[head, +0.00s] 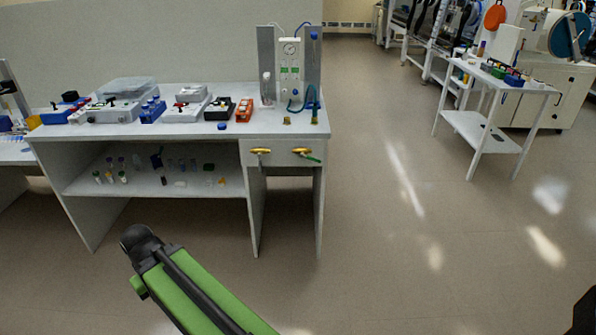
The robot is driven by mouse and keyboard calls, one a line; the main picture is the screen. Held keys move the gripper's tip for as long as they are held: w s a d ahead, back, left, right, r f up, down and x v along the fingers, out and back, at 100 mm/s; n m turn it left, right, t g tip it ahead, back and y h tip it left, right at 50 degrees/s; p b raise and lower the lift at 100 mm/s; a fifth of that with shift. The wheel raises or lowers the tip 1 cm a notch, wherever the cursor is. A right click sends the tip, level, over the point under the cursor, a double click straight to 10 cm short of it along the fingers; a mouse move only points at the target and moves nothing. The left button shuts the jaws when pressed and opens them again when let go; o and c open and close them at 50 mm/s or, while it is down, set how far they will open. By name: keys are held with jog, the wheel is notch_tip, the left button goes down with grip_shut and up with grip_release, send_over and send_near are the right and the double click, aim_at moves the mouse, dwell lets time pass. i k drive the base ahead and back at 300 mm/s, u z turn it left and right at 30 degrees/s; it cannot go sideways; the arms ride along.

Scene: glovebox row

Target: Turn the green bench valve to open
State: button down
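The green bench valve (312,158) is on the front edge of the bench, at the right end below the top. It is a small brass-coloured fitting with a green lever that slants down to the right. A second brass-coloured valve (261,151) is to its left on the same panel. My green arm link comes up from the bottom of the head view and ends in a black joint, well in front of and below the bench. My gripper is not visible, and nothing touches the green valve.
The bench top (215,137) carries boxes, racks and a gauge panel (290,70). Small bottles stand on its lower shelf (205,188). A white side table (485,120) stands at the right. The floor (390,240) between them is clear.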

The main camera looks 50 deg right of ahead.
aim_at(302, 155)
jog(key=u, duration=0.1)
jog(key=i, duration=1)
jog(key=u, duration=0.05)
